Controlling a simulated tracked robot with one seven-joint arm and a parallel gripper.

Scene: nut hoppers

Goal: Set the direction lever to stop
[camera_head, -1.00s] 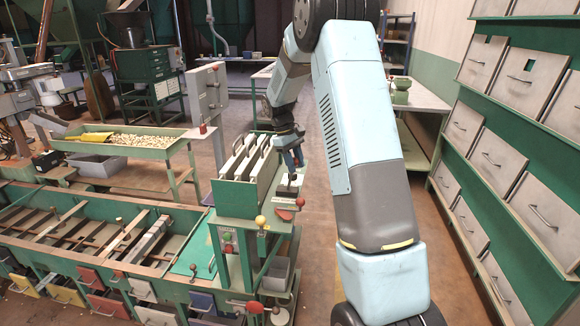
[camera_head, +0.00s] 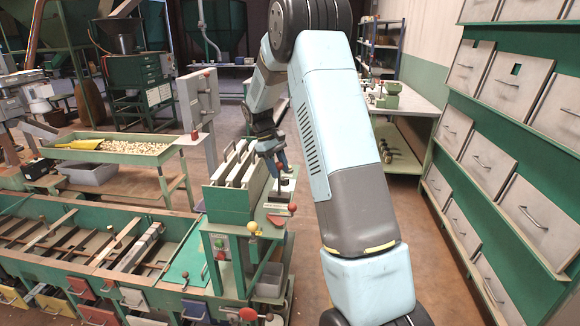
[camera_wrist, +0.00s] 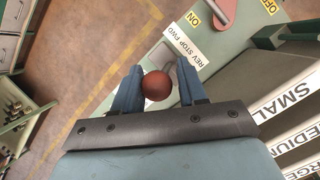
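The direction lever has a dark red ball knob (camera_wrist: 157,86), seen from above in the wrist view beside a white label reading REV STOP FWD (camera_wrist: 185,42). In the head view my gripper (camera_head: 278,158) points down at the lever.
A second lever with a red handle (camera_wrist: 235,12) lies near ON and OFF labels. White dividers (camera_head: 236,166) stand close left of my gripper. Floor to the right is open.

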